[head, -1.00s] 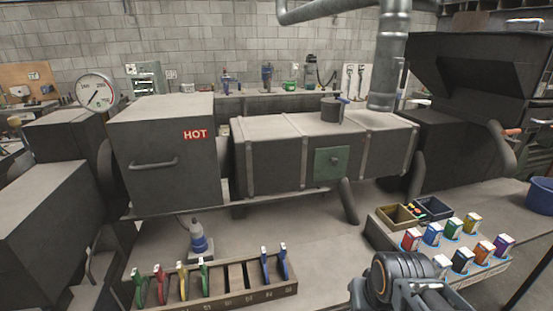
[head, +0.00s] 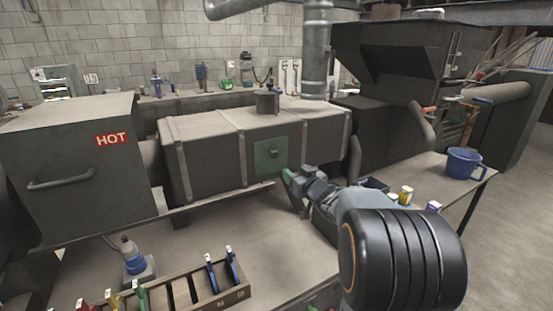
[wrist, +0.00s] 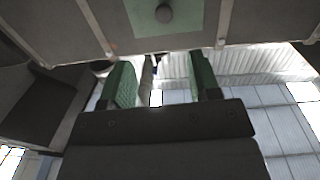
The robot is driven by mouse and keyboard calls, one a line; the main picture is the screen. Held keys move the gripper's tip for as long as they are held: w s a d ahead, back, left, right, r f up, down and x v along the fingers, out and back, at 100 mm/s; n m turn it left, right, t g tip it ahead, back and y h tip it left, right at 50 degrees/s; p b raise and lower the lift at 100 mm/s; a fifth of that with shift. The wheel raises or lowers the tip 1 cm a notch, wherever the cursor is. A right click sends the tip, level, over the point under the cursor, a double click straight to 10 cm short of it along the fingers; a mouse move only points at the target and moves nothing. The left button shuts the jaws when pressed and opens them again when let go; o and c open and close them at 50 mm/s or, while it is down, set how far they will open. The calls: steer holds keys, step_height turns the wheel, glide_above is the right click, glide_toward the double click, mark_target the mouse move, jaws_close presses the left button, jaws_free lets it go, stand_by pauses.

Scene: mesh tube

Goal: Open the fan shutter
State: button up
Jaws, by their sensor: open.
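A long grey boxed duct (head: 210,160) carries a square green plate (head: 264,160) with a round dark knob (head: 273,153) on its front. The green plate (wrist: 195,20) and knob (wrist: 164,13) also show at the top of the wrist view. A short dark cylinder (head: 267,103) with a blue-tipped part stands on top of the duct. I cannot tell which of these is the fan shutter. My gripper (head: 288,176) is just below and right of the green plate. In the wrist view its two green-padded fingers (wrist: 161,72) are apart with nothing between them.
A grey box marked HOT (head: 75,160) stands left of the duct. A wooden tool rack (head: 236,296) and a bottle (head: 133,258) are on the bench in front. A blue mug (head: 464,163) stands at the right end. A vertical metal pipe (head: 317,50) rises behind the duct.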

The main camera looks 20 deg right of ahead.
mark_target(275, 155)
steer(key=shift+n+y, duration=0.3)
steer(key=shift+y, duration=0.3)
steer(key=w, duration=0.4)
steer(key=w+a+p, duration=0.1)
steer(key=w, duration=0.4)
steer(key=w+p, duration=0.1)
steer(key=w, duration=0.4)
steer(key=shift+a, duration=0.15)
jaws_close()
